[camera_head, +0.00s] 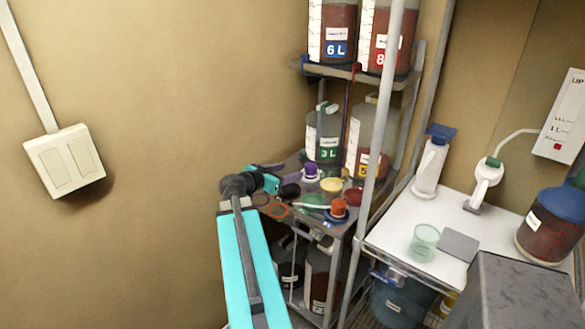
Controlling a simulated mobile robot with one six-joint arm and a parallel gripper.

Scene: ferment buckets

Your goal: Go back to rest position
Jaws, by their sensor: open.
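My cyan and dark grey arm (243,262) rises from the bottom of the head view and bends to the right at a dark joint. My gripper (287,190) is small and dark at the arm's end, over the left part of the cluttered rack shelf (323,222). It is open. Its fingertips are hard to tell from the dark items around it, and I see nothing held in it.
The shelf holds a purple-capped item (310,170), an orange-topped item (338,208) and several lids. Labelled buckets, such as the 3 L bucket (322,135), stand behind. A metal post (378,140) rises at the right. A white table (395,240) holds a glass beaker (424,243).

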